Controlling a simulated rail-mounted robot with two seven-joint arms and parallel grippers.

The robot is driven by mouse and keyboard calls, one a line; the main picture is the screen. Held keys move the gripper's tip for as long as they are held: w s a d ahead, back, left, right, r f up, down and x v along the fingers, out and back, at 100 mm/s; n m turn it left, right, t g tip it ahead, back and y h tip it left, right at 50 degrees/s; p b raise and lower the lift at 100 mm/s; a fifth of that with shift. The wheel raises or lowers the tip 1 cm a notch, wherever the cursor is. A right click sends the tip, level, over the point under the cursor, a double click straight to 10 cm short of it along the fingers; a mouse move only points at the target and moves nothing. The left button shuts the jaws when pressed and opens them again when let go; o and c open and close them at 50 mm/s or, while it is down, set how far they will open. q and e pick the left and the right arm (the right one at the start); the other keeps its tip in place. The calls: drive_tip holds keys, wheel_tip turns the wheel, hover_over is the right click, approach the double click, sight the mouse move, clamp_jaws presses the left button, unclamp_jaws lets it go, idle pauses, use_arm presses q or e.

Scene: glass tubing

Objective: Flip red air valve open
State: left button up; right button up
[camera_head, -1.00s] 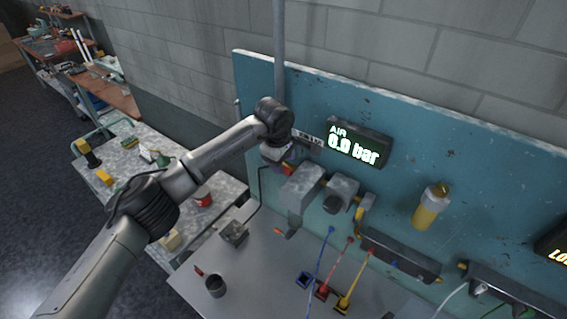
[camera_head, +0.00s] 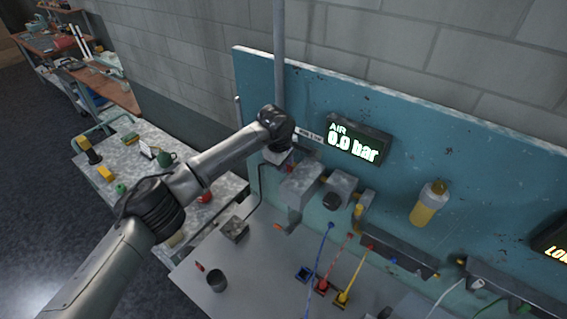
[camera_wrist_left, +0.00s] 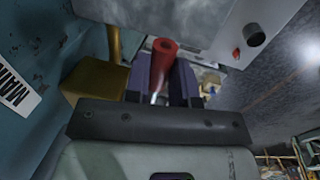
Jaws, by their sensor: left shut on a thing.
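The red valve handle (camera_wrist_left: 163,62) shows in the left wrist view as a red tube pointing up the picture between my fingers. My left gripper (camera_wrist_left: 167,88) is shut on it. Beside it to the left are a brass-coloured block (camera_wrist_left: 98,80) and an upright brass pipe (camera_wrist_left: 114,42). In the head view my left gripper (camera_head: 279,157) is at the teal panel, left of the grey air units, and my wrist hides the valve. The air display (camera_head: 357,140) reads 0.0 bar. My right gripper is not in view.
Grey air units (camera_head: 301,184) are mounted on the teal panel (camera_head: 400,110) right of my gripper. Blue, red and yellow hoses (camera_head: 356,275) rise from the bench. A dark cup (camera_head: 217,281) stands on the grey bench (camera_head: 262,270). A grey pipe (camera_head: 279,60) runs up behind my wrist.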

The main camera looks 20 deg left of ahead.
use_arm(q)
clamp_jaws()
drive_tip(key=shift+r+h+b, duration=0.1)
drive_tip(key=shift+h+b, duration=0.2)
drive_tip(key=shift+w+a+r+g+h+b, duration=0.1)
drive_tip(key=shift+a+r+g+h+b, duration=0.1)
drive_tip(key=shift+r+h+b, duration=0.3)
drive_tip(key=shift+a+r+g+h+b, duration=0.1)
drive_tip(key=shift+a+r+h+b, duration=0.1)
drive_tip(key=shift+h+b, duration=0.5)
drive_tip(key=shift+w+a+r+n+g+h+b, duration=0.1)
drive_tip(key=shift+a+r+n+h+b, duration=0.1)
drive_tip(key=shift+r+h+b, duration=0.25)
drive_tip(key=shift+s+a+r+n+g+h+b, duration=0.1)
drive_tip(key=shift+a+r+h+b, duration=0.1)
drive_tip(key=shift+h, duration=0.5)
drive_tip(key=shift+w+a+r+n+g+h+b, duration=0.15)
drive_tip(key=shift+r+h+b, duration=0.15)
drive_tip(key=shift+h, duration=0.25)
drive_tip(key=shift+a+r, duration=0.1)
drive_tip(key=shift+h, duration=0.3)
